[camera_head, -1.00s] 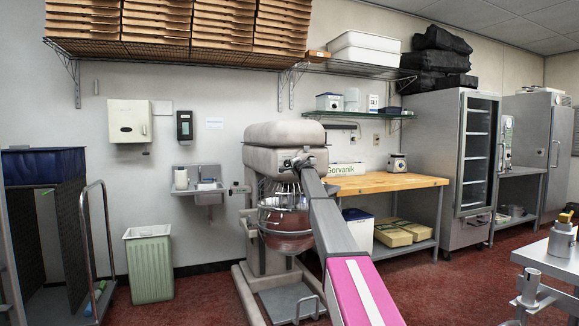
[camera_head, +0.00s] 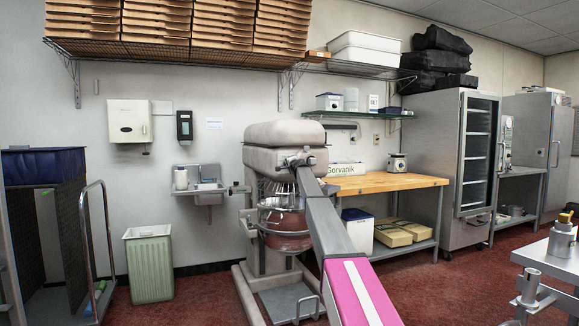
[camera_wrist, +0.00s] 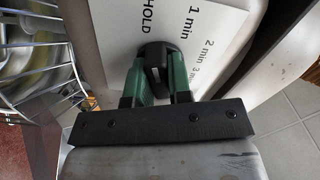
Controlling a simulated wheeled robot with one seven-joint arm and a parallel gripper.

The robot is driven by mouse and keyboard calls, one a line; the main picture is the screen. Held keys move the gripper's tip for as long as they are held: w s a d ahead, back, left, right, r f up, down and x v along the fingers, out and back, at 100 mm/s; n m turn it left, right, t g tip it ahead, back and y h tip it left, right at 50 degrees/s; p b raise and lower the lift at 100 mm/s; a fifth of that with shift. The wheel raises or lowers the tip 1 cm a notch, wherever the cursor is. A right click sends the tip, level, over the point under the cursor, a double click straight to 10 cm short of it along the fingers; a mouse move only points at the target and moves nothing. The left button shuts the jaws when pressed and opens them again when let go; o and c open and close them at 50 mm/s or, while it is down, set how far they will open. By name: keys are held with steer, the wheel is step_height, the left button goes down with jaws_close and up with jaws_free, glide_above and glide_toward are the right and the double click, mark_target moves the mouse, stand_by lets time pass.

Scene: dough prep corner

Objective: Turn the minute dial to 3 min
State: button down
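The minute dial (camera_wrist: 155,58) is a black knob on a white label plate (camera_wrist: 180,22) in the wrist view. The plate reads HOLD, 1 min, 2 min and 3 min around the knob. My gripper (camera_wrist: 157,72) has its two green fingers on either side of the knob and appears closed on it. The fingers and the knob hide part of the dial, and I cannot make out its pointer. In the head view my arm reaches the large mixer (camera_head: 270,134); the dial is hidden there.
The mixer's wire guard (camera_wrist: 45,65) is close at the left in the wrist view. A wooden-topped table (camera_head: 390,182) stands right of the mixer. A sink (camera_head: 208,186) and a pale green bin (camera_head: 149,265) are to its left. Open red floor lies in front.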

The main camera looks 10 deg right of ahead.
steer(key=shift+m, duration=1.7)
steer(key=shift+m, duration=1.8)
steer(key=shift+m, duration=1.7)
